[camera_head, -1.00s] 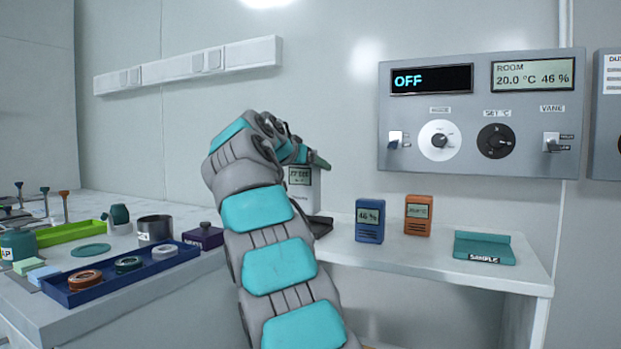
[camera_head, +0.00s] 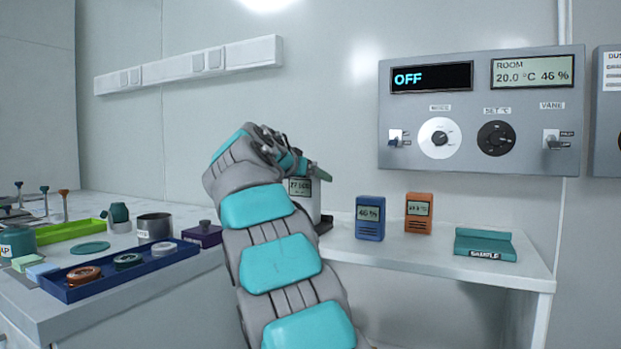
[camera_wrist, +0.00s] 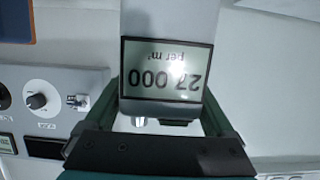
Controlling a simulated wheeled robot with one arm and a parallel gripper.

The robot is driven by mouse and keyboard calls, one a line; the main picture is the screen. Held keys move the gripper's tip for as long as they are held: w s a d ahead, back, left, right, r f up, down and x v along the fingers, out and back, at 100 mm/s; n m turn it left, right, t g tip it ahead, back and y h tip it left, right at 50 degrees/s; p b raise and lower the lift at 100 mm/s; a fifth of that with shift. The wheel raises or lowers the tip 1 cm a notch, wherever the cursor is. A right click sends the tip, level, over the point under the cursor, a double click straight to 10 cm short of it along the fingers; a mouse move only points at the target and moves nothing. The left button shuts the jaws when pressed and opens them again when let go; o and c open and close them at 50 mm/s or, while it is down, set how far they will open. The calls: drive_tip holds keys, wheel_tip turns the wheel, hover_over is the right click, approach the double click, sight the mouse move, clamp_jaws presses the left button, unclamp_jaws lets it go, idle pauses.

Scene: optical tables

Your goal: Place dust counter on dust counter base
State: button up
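The dust counter (camera_head: 313,201) is a white box with a grey display, partly hidden behind my arm in the head view. In the wrist view its display (camera_wrist: 167,70) reads "27 000 per m³" upside down. My gripper (camera_head: 312,171) is at its top, with teal fingers (camera_wrist: 165,108) on both sides of it in the wrist view, and appears shut on it. The dust counter base (camera_head: 324,224) is a dark, flat piece on the white shelf, mostly hidden. The counter's lower end is at the base; I cannot tell whether it is fully seated.
A blue meter (camera_head: 370,219), an orange meter (camera_head: 418,214) and a teal sample holder (camera_head: 484,246) stand on the shelf to the right. A control panel (camera_head: 470,165) is on the wall above. A blue tray (camera_head: 75,292) and a purple block (camera_head: 204,236) are on the left table.

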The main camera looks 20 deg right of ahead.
drive_tip(key=shift+o, duration=0.6)
drive_tip(key=shift+r, duration=0.15)
drive_tip(key=b+v, duration=0.1)
drive_tip(key=v, duration=1.1)
drive_tip(key=shift+s, duration=0.1)
